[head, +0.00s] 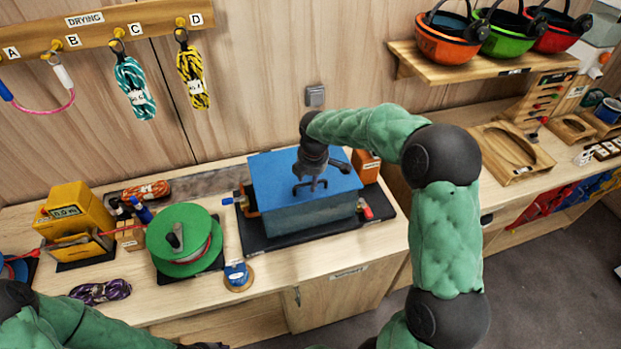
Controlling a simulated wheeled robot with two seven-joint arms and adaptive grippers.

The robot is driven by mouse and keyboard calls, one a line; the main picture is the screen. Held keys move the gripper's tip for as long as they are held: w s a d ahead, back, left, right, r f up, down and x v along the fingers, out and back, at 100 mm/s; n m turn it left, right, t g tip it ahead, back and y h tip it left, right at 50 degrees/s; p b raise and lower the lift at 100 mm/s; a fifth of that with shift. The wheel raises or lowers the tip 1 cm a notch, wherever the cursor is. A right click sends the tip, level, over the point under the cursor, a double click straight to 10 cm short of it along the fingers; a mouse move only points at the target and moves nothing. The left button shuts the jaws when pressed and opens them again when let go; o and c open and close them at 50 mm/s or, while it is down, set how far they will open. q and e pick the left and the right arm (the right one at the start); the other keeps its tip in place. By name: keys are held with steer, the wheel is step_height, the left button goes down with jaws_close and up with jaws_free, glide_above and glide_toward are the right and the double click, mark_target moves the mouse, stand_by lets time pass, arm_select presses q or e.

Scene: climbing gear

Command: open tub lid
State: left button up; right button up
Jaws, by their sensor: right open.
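The tub (305,221) is a grey-blue box on a dark mat in the middle of the worktop. Its flat blue lid (277,172) lies on top and covers the inside. Red-ended and blue-ended parts stick out at the tub's sides. My right gripper (311,186) points down over the middle of the lid, with its fingers apart. It hides part of the lid's centre, and I cannot tell whether the fingers touch anything there. My left arm enters at the lower left, and its gripper fingers are not visible.
A green reel (184,238), a small blue-labelled tin (237,275) and a yellow box (74,215) stand left of the tub. An orange box (366,165) stands behind its right side. The worktop in front of the tub (330,262) is clear. Helmets (447,42) sit on a shelf.

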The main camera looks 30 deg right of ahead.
steer(key=shift+f, duration=0.15)
jaws_close()
